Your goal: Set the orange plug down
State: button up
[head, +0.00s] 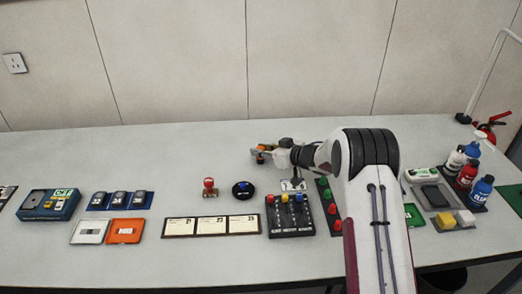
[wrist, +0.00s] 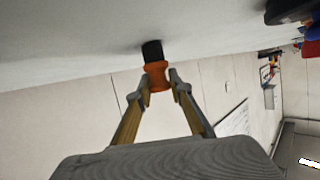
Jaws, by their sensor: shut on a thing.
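The orange plug (wrist: 157,70) is between the two fingertips of my gripper (wrist: 159,84) in the wrist view. Its black end (wrist: 152,50) points away from my gripper, toward the pale table surface. A dark shadow lies close to that end; I cannot tell whether it touches the table. In the head view my gripper (head: 266,151) is near the back of the table, and a small orange part of the plug (head: 261,159) shows at its tip. My arm hides part of the table on the right.
A black block with coloured knobs (head: 291,229) stands in front of my gripper. A red button (head: 208,187) and a blue button (head: 243,189) are to the left. Bottles (head: 466,175) stand at the right. The table's back left is clear.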

jog(key=shift+f, duration=0.15)
jog(key=o, duration=0.9)
jog(key=shift+o, duration=0.2)
jog(key=shift+r, duration=0.2)
jog(key=shift+v, duration=0.75)
jog(key=v, duration=1)
jog(key=shift+s+d, duration=0.2)
jog(key=shift+r, duration=0.15)
